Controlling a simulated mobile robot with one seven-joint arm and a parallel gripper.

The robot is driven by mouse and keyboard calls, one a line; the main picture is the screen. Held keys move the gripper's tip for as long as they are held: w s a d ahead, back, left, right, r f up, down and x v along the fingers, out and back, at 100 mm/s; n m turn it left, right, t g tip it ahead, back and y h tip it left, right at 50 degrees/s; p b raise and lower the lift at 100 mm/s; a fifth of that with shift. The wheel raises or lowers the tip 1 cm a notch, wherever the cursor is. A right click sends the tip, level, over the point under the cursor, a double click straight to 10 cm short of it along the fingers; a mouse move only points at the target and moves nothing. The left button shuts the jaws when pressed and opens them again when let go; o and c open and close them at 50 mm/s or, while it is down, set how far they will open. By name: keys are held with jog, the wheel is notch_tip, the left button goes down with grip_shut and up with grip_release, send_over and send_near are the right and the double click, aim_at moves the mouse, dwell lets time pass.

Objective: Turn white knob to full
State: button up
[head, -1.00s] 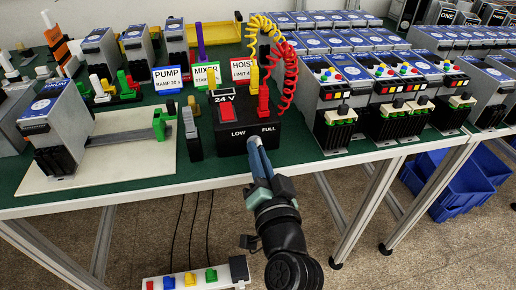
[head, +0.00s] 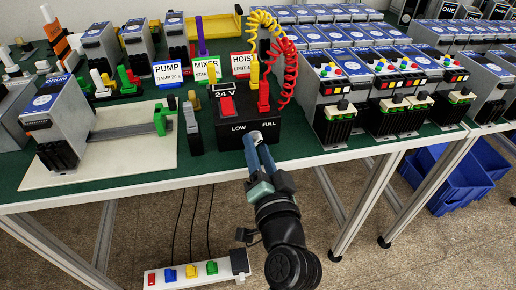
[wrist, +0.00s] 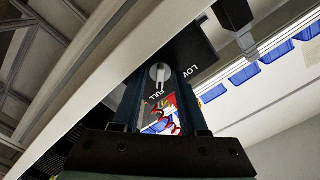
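The white knob (head: 256,136) is on the front of the black 24 V box (head: 232,139), below and between the printed words LOW and FULL. In the wrist view the knob (wrist: 159,72) is pale and round, with a lighter bar across its face. My gripper (head: 256,143) reaches up to the box front from below. In the wrist view my gripper's two fingers (wrist: 159,80) stand on either side of the knob, spread apart; contact with it cannot be made out. The exact direction of the knob's bar against the labels is hard to tell.
A red rocker switch (head: 227,106) and a red plug (head: 264,97) with coiled red and yellow cables sit on the box top. Grey units (head: 335,100) stand to the right. A cream board (head: 120,160) lies left. The table's front edge (head: 180,182) is below the box.

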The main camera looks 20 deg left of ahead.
jog(key=b+v, duration=0.1)
jog(key=v, duration=1.2)
dwell(0.4)
